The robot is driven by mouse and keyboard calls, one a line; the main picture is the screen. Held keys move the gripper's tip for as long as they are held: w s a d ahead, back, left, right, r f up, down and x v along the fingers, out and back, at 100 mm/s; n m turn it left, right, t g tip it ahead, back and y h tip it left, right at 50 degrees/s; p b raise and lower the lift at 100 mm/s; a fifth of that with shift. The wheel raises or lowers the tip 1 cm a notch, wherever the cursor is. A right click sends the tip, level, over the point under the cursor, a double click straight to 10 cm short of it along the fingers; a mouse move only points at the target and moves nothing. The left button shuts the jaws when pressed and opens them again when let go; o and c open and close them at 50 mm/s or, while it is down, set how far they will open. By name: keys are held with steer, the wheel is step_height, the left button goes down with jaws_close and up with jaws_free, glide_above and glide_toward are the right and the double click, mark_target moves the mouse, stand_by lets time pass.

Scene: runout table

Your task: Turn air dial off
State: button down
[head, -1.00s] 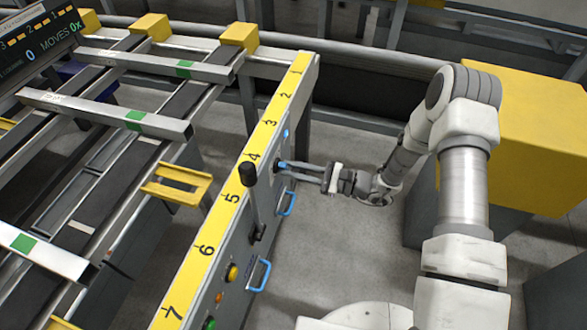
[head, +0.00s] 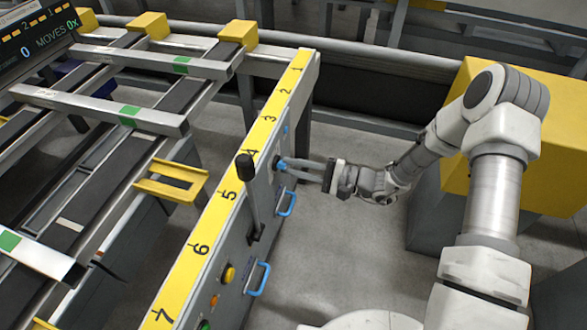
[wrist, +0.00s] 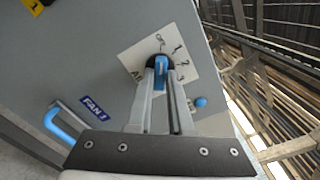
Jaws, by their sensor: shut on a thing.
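The air dial (wrist: 161,68) has a blue bar handle on a dark round hub, set on a pale plate (wrist: 183,58) on the grey panel. The plate carries several marks, with 1, 2 and 3 running down the right side and a partly hidden label at left. The blue bar stands nearly upright in the wrist view, its upper end towards the topmost mark. My gripper (wrist: 160,80) is shut on the dial, one finger on each side of the bar. In the head view my gripper (head: 284,163) meets the panel side, and the fingertips partly cover the dial.
A blue handle (wrist: 62,122) by a "FAN" label and a small blue knob (wrist: 201,102) are near the dial. In the head view, a black-knobbed lever (head: 246,170) rises left of my gripper. A yellow button (head: 228,274) sits lower. Open floor lies right of the panel.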

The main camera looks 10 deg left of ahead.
steer(key=shift+n, duration=0.4)
steer(key=c, duration=0.8)
jaws_free()
steer(key=d, duration=0.5)
steer(key=s+d+p, duration=0.1)
steer(key=d, duration=0.5)
steer(key=d+p, duration=0.1)
steer(key=d, duration=0.5)
steer(key=shift+s+d, duration=0.2)
steer(key=shift+d, duration=0.05)
